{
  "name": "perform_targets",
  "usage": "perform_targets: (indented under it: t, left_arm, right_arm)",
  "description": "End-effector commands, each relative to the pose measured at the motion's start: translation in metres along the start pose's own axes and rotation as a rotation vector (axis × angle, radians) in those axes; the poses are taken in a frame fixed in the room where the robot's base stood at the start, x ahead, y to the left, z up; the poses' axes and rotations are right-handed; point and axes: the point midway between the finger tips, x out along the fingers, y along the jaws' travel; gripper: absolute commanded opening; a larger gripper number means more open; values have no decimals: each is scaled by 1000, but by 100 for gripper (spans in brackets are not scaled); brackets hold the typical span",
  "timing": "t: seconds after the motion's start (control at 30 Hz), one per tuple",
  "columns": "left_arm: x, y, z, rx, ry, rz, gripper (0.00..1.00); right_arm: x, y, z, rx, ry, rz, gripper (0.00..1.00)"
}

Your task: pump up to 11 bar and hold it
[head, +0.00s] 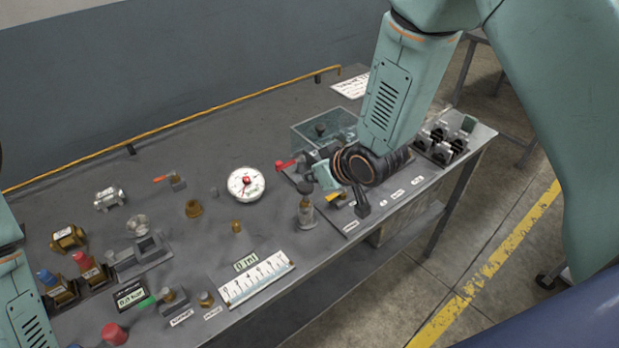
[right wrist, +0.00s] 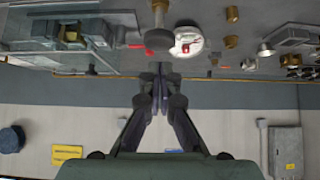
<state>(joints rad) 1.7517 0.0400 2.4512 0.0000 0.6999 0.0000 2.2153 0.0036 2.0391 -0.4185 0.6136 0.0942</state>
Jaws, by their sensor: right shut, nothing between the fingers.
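A round white gauge (head: 246,184) with a red needle lies on the bench; its reading is too small to tell. A small digital display (head: 131,296) with a green end sits at the front left. A pump-like post (head: 306,211) with a dark round top stands right of the gauge. A red lever (head: 286,164) lies just behind it. My right gripper (head: 313,175) is close to the post's top and the lever, partly hidden by my wrist. In the right wrist view its fingers (right wrist: 159,88) are together and empty. My left gripper is out of view.
A white scale strip (head: 256,278) lies along the front edge. A clear box (head: 318,133) stands behind my right wrist. Brass blocks (head: 68,239) and red and blue knobs crowd the left. Dark clips (head: 447,138) fill the right end. The back middle is mostly free.

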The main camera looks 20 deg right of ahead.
Motion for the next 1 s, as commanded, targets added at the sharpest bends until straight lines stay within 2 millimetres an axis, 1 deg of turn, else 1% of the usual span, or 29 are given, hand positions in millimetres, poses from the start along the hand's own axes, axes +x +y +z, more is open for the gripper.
perform_targets:
  t: [0.03,0.2,0.3,0.4,0.6,1.0]
  left_arm:
    - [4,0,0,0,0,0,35]
    - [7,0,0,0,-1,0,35]
    - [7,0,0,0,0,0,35]
    - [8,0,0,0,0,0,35]
    - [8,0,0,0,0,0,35]
    - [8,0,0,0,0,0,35]
  right_arm:
    - [-8,0,2,2,0,0,0]
    - [-40,1,1,4,3,0,0]
    - [-56,0,2,3,3,-1,0]
    - [-68,1,1,2,2,0,0]
    - [-79,0,2,0,2,0,0]
    - [-80,0,2,-1,1,0,0]
